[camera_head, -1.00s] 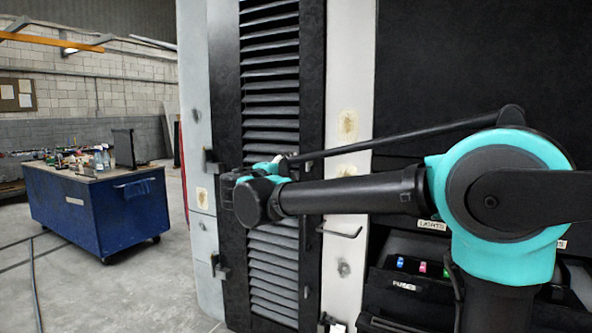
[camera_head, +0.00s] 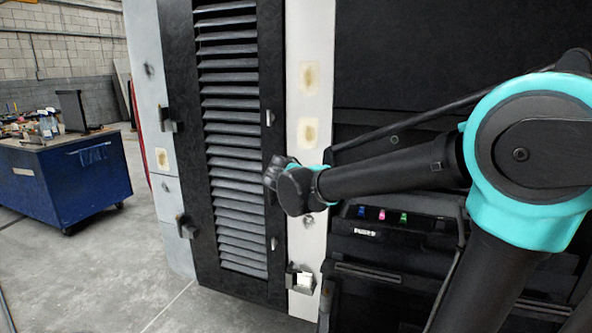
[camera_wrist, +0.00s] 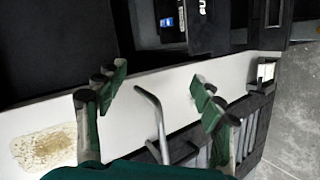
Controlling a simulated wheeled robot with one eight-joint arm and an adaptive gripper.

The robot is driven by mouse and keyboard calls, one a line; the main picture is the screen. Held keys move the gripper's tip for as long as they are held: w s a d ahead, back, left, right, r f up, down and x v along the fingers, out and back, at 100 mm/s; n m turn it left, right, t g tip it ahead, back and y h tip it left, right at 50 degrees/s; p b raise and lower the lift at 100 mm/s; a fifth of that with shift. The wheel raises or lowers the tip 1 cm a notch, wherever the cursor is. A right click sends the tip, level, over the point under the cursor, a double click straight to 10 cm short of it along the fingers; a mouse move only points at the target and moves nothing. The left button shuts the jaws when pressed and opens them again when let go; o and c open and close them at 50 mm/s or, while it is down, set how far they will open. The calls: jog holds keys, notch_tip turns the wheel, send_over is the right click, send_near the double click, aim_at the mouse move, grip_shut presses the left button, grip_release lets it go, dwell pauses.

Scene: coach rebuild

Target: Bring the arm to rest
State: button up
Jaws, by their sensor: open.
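My arm reaches left across the head view, and its wrist end (camera_head: 290,188) is in front of the edge between the louvred door (camera_head: 235,150) and the pale post (camera_head: 306,120). The fingers are hard to make out there. In the wrist view my gripper (camera_wrist: 158,84) is open, with two green and dark fingers spread apart. Nothing is held between them. A bent metal rod (camera_wrist: 152,112) on the pale post shows between the fingers in the picture; whether it is touched cannot be told. The arm hides that rod in the head view.
A dark fuse tray (camera_head: 390,232) with coloured fuses is below my forearm. A small bracket with a white piece (camera_head: 303,279) is low on the post. Latches (camera_head: 186,226) stick out at the door's left. A blue cart (camera_head: 65,180) stands far left, with open floor between.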

jog(key=s+d+f+m+g+y, duration=0.2)
jog(key=s+d+f+m+g, duration=0.2)
jog(key=s+d+f, duration=0.75)
jog(key=s+f+m+g+y, duration=0.1)
jog(key=s+f+m+y, duration=0.3)
jog(key=s+f, duration=0.8)
jog(key=shift+s+a+f+m+y, duration=0.2)
jog(key=shift+a+f+m+y, duration=0.15)
jog(key=shift+f, duration=0.45)
